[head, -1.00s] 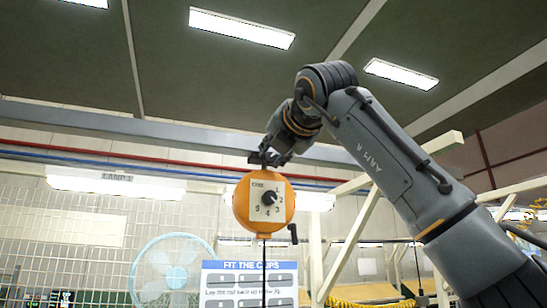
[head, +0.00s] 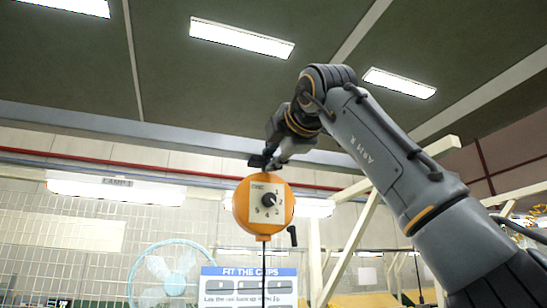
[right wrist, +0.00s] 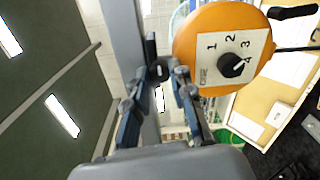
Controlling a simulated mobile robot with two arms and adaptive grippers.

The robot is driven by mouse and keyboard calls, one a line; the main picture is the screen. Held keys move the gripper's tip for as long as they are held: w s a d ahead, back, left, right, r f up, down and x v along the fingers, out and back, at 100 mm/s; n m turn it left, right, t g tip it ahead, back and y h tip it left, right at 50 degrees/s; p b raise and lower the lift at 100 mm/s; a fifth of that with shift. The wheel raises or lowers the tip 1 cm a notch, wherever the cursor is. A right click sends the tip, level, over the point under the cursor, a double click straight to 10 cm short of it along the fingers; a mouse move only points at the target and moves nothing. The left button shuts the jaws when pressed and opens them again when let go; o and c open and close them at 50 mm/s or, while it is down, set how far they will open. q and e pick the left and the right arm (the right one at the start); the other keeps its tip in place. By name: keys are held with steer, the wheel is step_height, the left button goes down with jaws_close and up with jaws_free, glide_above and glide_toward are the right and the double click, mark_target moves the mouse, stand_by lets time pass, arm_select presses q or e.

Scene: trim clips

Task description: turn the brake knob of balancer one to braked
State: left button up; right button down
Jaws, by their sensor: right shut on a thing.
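Balancer one is an orange round housing (head: 263,206) at the centre of the head view, with a pale numbered dial plate. A black round knob (head: 269,206) sits in the middle of the plate; it also shows in the right wrist view (right wrist: 231,65). A dark crank-like lever (head: 293,236) sticks out at the lower right of the housing. My right gripper (head: 267,162) is at the top of the housing, apart from the dial. In the right wrist view its fingers (right wrist: 166,72) are shut on a small dark part, mostly hidden between them. My left gripper is out of view.
A cable (head: 263,270) hangs below the balancer. Behind are a sign (head: 249,285) reading FIT THE CLIPS, a pale blue fan (head: 172,275) and a mesh fence. A long beam (head: 120,128) runs behind and above. The space left of the balancer looks clear.

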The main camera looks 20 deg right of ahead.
steer(key=shift+m, duration=0.3)
steer(key=c, duration=1.1)
jaws_free()
steer(key=shift+c, duration=0.2)
steer(key=shift+s, duration=0.15)
steer(key=s, duration=1.1)
steer(key=shift+s+d+r, duration=0.15)
steer(key=shift+s+d, duration=0.05)
steer(key=shift+s, duration=0.15)
